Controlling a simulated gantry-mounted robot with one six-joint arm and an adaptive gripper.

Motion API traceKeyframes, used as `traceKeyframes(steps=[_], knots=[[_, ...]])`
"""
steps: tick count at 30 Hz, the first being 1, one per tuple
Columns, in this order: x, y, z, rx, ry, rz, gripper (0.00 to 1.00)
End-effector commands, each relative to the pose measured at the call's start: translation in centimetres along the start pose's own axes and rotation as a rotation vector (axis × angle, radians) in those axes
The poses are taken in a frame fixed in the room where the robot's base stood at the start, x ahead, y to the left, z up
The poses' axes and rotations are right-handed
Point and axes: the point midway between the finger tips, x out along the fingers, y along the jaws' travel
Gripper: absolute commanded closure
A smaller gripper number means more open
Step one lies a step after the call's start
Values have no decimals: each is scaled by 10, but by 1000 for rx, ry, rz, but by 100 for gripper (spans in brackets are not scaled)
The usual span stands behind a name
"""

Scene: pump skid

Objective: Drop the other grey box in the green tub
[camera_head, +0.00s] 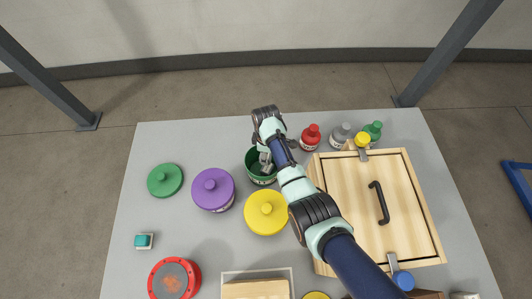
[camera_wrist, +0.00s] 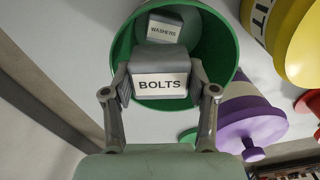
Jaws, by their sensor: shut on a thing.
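The green tub (camera_head: 252,161) stands open near the back middle of the table; its green inside (camera_wrist: 222,64) fills the upper middle of the wrist view. A grey box labelled WASHERS (camera_wrist: 165,28) is inside the tub. My gripper (camera_wrist: 160,88) is shut on a second grey box, labelled BOLTS (camera_wrist: 160,86), with one finger at each side. The BOLTS box is in front of the tub's opening; I cannot tell how deep it is. In the head view my gripper (camera_head: 266,160) is over the tub and my arm hides part of it.
A green lid (camera_head: 165,180), a purple-lidded tub (camera_head: 213,188) and a yellow-lidded tub (camera_head: 266,212) stand nearby. Red (camera_head: 310,138), grey (camera_head: 340,136) and green (camera_head: 373,130) bottles stand at the back. A wooden case (camera_head: 355,190) fills the right.

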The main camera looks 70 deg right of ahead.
Motion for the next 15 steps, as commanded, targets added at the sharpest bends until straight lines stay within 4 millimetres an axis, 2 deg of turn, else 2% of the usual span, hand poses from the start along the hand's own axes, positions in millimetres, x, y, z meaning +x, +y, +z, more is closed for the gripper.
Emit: traceKeyframes(steps=[1,2,6,15], knots=[[-1,0,0,0,0,1,82],[-1,0,0,0,0,1,37],[-1,0,0,0,0,1,14],[-1,0,0,0,0,0,13]])
